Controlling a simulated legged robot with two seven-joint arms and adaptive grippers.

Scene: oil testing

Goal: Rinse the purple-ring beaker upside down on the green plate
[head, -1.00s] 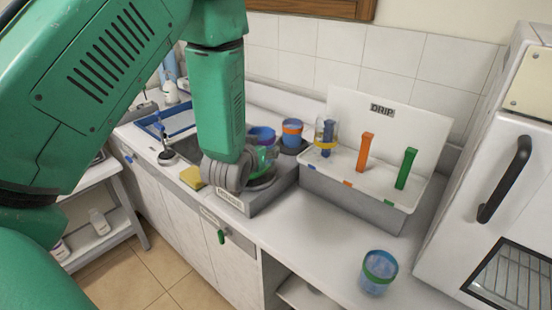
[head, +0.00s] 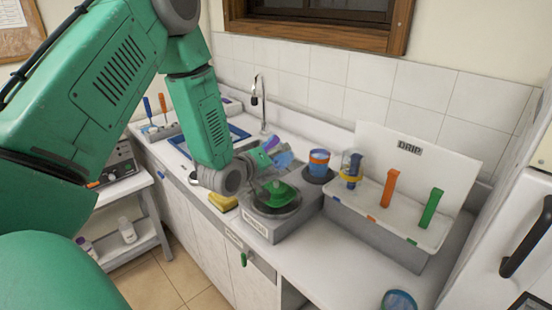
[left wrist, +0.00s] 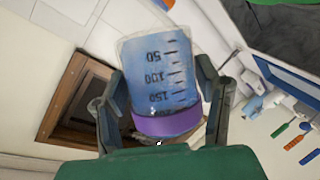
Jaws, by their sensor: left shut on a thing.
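My left gripper (head: 268,158) is shut on the purple-ring beaker (head: 284,159), a blue-tinted clear vessel. It holds the beaker tilted above the rinsing unit, apart from the green plate (head: 275,197). In the left wrist view the beaker (left wrist: 160,75) sits between both fingers (left wrist: 160,110), with its purple ring close to the gripper and its 50, 100 and 150 marks showing. The green plate sits in a dark round recess of the grey rinser (head: 268,226), below the gripper. My right gripper is not in view.
An orange-and-blue-ringed beaker stack (head: 318,162) stands on a dark round pad behind the rinser. A yellow sponge (head: 222,201) lies left of the rinser. Another beaker (head: 398,300) stands at front right.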

